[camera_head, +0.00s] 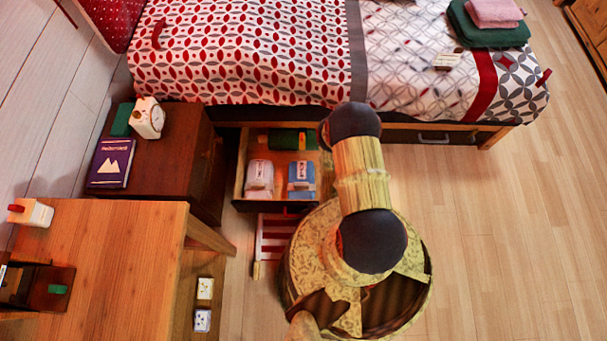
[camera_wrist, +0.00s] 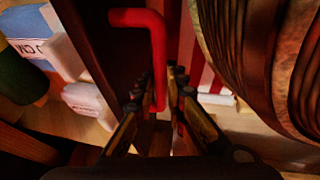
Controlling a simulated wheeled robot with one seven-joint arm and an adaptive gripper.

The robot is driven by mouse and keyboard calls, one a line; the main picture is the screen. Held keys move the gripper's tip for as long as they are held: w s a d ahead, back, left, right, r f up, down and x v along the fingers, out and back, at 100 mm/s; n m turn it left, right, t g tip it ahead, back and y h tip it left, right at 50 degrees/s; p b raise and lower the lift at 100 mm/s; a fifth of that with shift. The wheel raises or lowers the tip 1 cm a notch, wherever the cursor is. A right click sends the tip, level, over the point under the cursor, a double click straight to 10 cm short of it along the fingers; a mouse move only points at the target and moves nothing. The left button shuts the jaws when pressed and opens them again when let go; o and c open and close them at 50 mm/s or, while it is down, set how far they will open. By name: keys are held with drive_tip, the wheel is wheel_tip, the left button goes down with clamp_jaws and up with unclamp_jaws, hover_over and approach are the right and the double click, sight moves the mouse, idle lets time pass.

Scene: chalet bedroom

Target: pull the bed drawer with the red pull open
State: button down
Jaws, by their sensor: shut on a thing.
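The bed drawer (camera_head: 240,172) stands pulled out from under the bed's left part, with its inside showing in the head view. It holds a white package (camera_head: 260,175), a blue and white package (camera_head: 301,175) and a dark green item (camera_head: 287,139). In the wrist view the red pull (camera_wrist: 158,55) is a bent bar on the dark drawer front (camera_wrist: 108,62). My gripper (camera_wrist: 160,103) is shut on the red pull, its fingers on either side of the bar. In the head view my arm hides the gripper and the drawer's right side.
A dark nightstand (camera_head: 165,155) with a book and clock stands close left of the drawer. A wooden table (camera_head: 120,250) is at the lower left. A red and white striped thing (camera_head: 272,240) lies on the floor by my base. The floor at right (camera_head: 500,230) is clear.

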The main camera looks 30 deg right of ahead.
drive_tip(key=c, duration=1.8)
unclamp_jaws()
drive_tip(key=v, duration=0.8)
drive_tip(key=shift+w+d, duration=0.1)
